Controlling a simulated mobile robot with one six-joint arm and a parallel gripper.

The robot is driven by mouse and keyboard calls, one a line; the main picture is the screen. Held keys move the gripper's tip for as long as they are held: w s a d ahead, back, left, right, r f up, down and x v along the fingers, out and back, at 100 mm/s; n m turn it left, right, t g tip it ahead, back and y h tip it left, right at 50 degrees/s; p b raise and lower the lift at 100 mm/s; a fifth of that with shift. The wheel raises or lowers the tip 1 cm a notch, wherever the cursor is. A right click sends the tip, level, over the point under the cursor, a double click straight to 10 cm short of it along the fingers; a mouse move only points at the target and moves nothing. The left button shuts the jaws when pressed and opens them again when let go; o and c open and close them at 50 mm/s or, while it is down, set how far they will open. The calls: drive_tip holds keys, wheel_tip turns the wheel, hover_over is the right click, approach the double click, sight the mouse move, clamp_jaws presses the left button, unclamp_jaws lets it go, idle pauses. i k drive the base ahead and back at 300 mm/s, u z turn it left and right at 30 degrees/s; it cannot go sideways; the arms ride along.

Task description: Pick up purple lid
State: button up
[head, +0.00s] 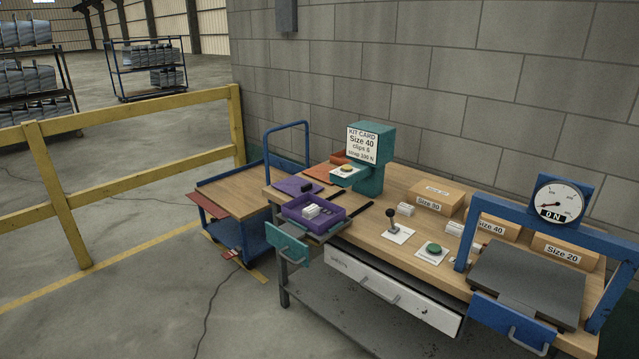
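The purple lid (288,185) lies flat near the back left corner of the wooden workbench. A small black block, perhaps its handle, shows at its right side. An open purple bin (330,224) with white pieces inside stands just in front of the lid, on a grey plate at the bench's left end. My gripper is not in view.
Behind the lid is an orange flat piece (321,172). A teal stand with a kit card (363,146) rises to its right. A blue cart (235,190) stands left of the bench.

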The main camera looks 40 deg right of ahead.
sight(294, 186)
drive_tip(key=z, duration=0.15)
drive_tip(key=i, duration=0.8)
drive_tip(key=u, duration=0.5)
drive_tip(key=i, duration=0.7)
drive_tip(key=u, duration=0.45)
